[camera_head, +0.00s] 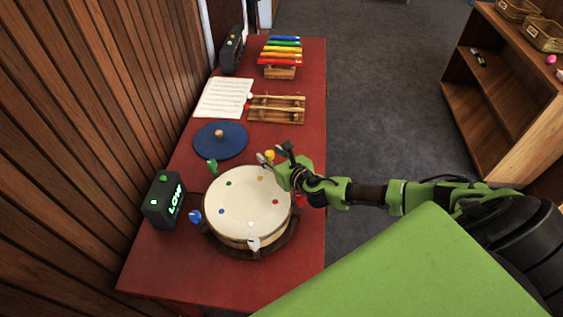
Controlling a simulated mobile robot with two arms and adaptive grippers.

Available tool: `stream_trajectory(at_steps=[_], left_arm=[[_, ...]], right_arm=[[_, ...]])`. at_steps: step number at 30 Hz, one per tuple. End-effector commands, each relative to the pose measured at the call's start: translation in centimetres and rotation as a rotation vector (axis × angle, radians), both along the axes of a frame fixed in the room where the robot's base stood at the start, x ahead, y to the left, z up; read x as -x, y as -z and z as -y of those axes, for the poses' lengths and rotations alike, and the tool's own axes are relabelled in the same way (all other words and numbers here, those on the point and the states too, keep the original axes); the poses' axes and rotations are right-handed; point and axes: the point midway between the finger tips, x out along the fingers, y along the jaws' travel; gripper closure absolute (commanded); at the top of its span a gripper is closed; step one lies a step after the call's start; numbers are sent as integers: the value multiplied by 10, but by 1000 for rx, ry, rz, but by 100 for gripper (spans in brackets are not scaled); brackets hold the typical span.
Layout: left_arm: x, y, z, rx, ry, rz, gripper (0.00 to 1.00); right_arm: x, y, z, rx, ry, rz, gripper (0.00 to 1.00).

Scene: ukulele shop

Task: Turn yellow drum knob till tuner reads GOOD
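The drum (246,203) has a pale round head with coloured dots and stands on a dark round base on the red table. Coloured knobs ring its rim. The yellow knob (270,155) is at the drum's far right edge. My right gripper (273,154) is at this knob, its fingers spread on either side of it. Whether a finger touches the knob, I cannot tell. The tuner (165,201), a dark box left of the drum, shows green letters that look like LOW. My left gripper is not in view.
The green knob (212,166), blue knob (195,217), white knob (253,243) and red knob (299,201) surround the drum. A blue disc (213,143), paper sheet (224,98), wooden rack (277,115) and xylophone (281,53) lie beyond. The table's front is clear.

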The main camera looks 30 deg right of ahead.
Motion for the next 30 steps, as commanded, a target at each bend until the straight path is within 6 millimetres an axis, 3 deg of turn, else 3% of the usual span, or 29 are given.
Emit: stream_trajectory(at_steps=[15, 21, 30], left_arm=[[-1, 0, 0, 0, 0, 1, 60], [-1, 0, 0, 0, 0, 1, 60], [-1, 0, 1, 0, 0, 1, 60]], right_arm=[[85, -34, 1, 0, 0, -3, 62], [96, -40, 1, 0, 0, 0, 62], [96, -40, 1, 0, 0, 0, 62]])
